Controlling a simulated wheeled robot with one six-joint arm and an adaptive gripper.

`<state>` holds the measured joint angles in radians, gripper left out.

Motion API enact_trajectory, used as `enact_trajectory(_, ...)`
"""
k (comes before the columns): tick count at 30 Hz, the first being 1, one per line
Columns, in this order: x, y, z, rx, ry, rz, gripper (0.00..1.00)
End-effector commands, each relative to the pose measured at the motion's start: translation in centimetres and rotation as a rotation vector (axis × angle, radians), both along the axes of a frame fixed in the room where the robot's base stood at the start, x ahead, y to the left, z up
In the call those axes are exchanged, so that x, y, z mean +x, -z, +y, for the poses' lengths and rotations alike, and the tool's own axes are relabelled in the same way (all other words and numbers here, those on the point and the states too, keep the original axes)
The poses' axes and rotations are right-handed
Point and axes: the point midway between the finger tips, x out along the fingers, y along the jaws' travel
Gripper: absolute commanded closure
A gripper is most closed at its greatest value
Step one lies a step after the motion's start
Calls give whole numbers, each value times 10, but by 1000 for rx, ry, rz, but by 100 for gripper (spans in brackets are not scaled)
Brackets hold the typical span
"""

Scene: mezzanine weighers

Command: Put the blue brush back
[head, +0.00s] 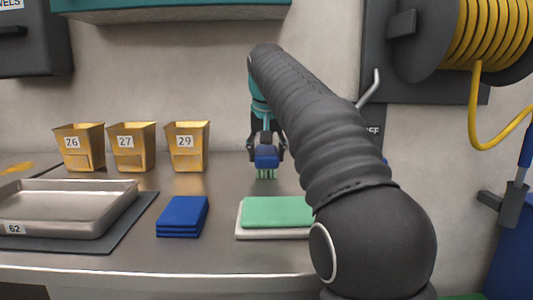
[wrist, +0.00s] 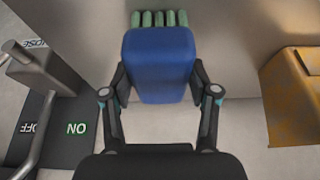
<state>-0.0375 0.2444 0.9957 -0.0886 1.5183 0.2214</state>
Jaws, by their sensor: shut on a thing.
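The blue brush (head: 266,157) has a blue block body and pale green bristles. My gripper (head: 266,146) is shut on it and holds it above the counter, near the back wall, bristles downward in the head view. In the wrist view the brush (wrist: 160,65) sits between the two fingers of my gripper (wrist: 161,92), with the green bristles at its far end. The head view does not clearly show how far the bristles are from the counter. My arm hides part of the counter and wall to the right of the brush.
Yellow bins (head: 187,147) numbered 26, 27 and 29 stand left at the back. A metal tray (head: 66,226), folded blue cloths (head: 182,216) and a green cloth (head: 278,211) lie nearer. A hose lever (head: 370,88) and yellow hose reel (head: 490,40) are right.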

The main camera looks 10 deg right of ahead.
Motion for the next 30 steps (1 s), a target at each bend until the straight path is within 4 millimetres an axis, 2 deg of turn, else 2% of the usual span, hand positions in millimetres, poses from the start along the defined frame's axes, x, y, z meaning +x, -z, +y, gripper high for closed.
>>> enact_trajectory(2, 0, 2, 0, 0, 0, 0, 78)
enact_trajectory(3, 0, 2, 0, 0, 0, 0, 35)
enact_trajectory(6, 0, 2, 0, 0, 0, 0, 15)
enact_trajectory(15, 0, 1, 0, 0, 0, 0, 15)
enact_trajectory(19, -1, -6, 0, 0, 0, -1, 15)
enact_trajectory(30, -24, -63, 5, 0, 0, -3, 15)
